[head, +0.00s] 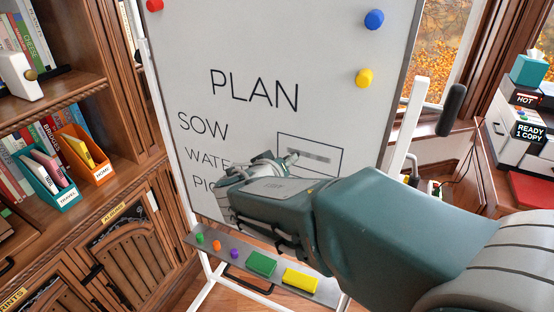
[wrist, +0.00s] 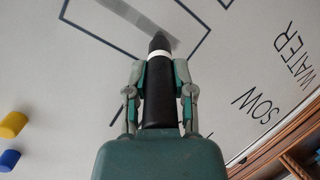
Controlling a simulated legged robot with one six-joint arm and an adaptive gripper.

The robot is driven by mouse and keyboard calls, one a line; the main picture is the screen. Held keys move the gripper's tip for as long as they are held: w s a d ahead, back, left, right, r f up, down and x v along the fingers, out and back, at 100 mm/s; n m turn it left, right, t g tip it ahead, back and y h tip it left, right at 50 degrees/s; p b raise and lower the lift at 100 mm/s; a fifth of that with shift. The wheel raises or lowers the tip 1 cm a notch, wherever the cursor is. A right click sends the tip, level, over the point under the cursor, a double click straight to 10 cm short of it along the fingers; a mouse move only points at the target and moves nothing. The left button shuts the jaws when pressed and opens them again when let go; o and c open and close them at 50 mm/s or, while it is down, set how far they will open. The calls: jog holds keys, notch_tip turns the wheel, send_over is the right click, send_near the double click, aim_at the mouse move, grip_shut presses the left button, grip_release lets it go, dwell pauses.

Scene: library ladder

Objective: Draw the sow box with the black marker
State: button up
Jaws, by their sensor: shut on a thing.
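The black marker (wrist: 160,98) has a white band near its dark tip. My gripper (wrist: 159,76) is shut on it, with a finger on each side. In the head view my gripper (head: 274,163) is in front of the whiteboard (head: 300,50), which reads PLAN, SOW and WATER, with a lower word partly hidden. A dark-outlined box (head: 311,141) with a grey band (head: 312,152) inside is right of the words; my gripper covers its lower left. In the wrist view the tip overlaps the grey band (wrist: 140,25). Whether it touches the board I cannot tell.
Blue (head: 374,19), yellow (head: 364,78) and red (head: 155,5) magnets are on the board. The tray (head: 217,256) below holds green (head: 262,264) and yellow (head: 300,280) blocks and small coloured pieces. A bookcase (head: 100,206) stands left, a printer (head: 508,125) right.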

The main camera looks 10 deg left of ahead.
jog(key=shift+s+d, duration=1.4)
jog(key=shift+d, duration=2.55)
jog(key=w+a, duration=0.4)
jog(key=a, duration=0.7)
jog(key=shift+a, duration=0.3)
jog(key=shift+s+a, duration=0.35)
jog(key=shift+s, duration=0.6)
jog(key=shift+s+a, duration=0.3)
jog(key=shift+s, duration=0.6)
jog(key=shift+s+a, duration=0.35)
jog(key=shift+s, duration=0.6)
jog(key=shift+s, duration=0.1)
jog(key=shift+s+a, duration=0.25)
jog(key=shift+s, duration=0.45)
jog(key=shift+s+a, duration=0.25)
jog(key=shift+s, duration=0.4)
